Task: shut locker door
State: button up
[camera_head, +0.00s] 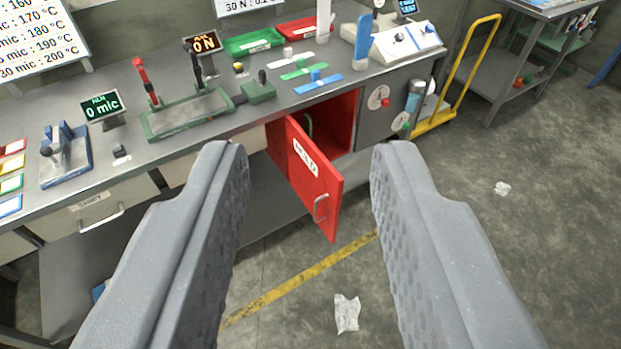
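The red locker door (314,180) stands ajar under the workbench, swung out toward me from its hinge side at the left. It carries a white label and a metal handle (320,208) near its free edge. The open red locker (342,122) shows behind it, with a green curved thing partly visible inside. My gripper (300,150) is open and empty, its two grey fingers wide apart at left and right in the foreground. The door shows between the fingers, farther off, and I see no contact with it.
The grey workbench (195,165) bears a green-based test stand (188,113), trays and coloured strips. A drawer (95,208) is at left. A yellow-handled cart (462,85) stands right of the bench. Crumpled scraps (346,313) lie on the floor, which is largely clear at right.

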aim_at(317, 184)
jog(key=i, duration=0.9)
jog(key=u, duration=0.05)
